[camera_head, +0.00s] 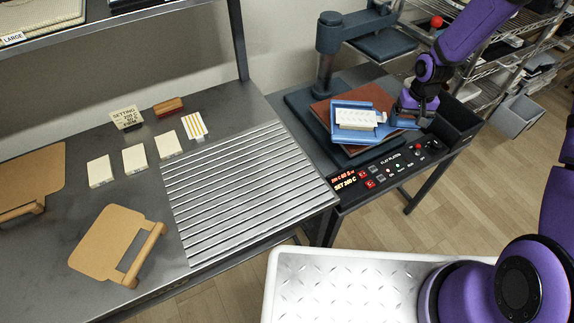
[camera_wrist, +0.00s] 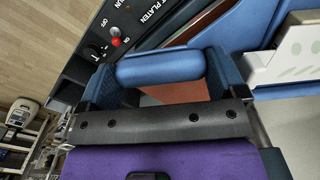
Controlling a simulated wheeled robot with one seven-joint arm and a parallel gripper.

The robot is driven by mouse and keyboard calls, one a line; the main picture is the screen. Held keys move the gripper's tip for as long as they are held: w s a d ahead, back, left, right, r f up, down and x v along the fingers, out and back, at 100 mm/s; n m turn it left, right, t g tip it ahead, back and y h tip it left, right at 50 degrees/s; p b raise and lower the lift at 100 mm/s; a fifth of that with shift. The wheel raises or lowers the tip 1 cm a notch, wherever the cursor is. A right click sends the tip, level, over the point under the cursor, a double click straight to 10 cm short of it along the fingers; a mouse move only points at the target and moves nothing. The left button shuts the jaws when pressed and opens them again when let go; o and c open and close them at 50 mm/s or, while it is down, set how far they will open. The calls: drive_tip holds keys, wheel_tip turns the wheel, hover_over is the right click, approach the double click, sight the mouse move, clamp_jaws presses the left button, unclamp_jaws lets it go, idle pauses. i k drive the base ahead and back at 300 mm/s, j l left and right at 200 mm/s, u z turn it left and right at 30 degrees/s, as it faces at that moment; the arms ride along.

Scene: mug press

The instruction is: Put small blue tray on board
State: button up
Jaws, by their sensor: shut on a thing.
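The small blue tray (camera_head: 343,107) is over the flat press at the right, with a white block (camera_head: 356,118) marked with pale dots in it. My gripper (camera_head: 405,112) is shut on the tray's handle at its right side. In the wrist view the blue handle (camera_wrist: 160,67) lies between the two fingers of my gripper (camera_wrist: 165,72). Whether the tray touches the press beneath is hard to tell. A tan board (camera_head: 97,237) with a handle lies at the front of the left table, and a larger tan board (camera_head: 33,170) lies at the far left.
A rust-red plate (camera_head: 319,110) shows under the tray, on the press with its column (camera_head: 325,65). A control panel (camera_head: 385,172) faces front. A ribbed metal plate (camera_head: 245,190) lies on the left table, beside several cream blocks (camera_head: 134,158). A dark bin (camera_head: 458,118) stands right.

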sight(240, 178)
drive_tip(key=u, duration=1.2)
drive_tip(key=l+u, duration=0.15)
drive_tip(key=u, duration=0.2)
drive_tip(key=l+u, duration=0.2)
drive_tip(key=u, duration=0.15)
drive_tip(key=l+u, duration=0.15)
drive_tip(key=u, duration=0.15)
drive_tip(key=k+l, duration=0.1)
drive_tip(key=l, duration=0.25)
drive_tip(key=k+l, duration=0.1)
drive_tip(key=l, duration=0.25)
drive_tip(key=k+l, duration=0.1)
drive_tip(key=l, duration=0.25)
drive_tip(key=k+l, duration=0.1)
drive_tip(key=l, duration=0.25)
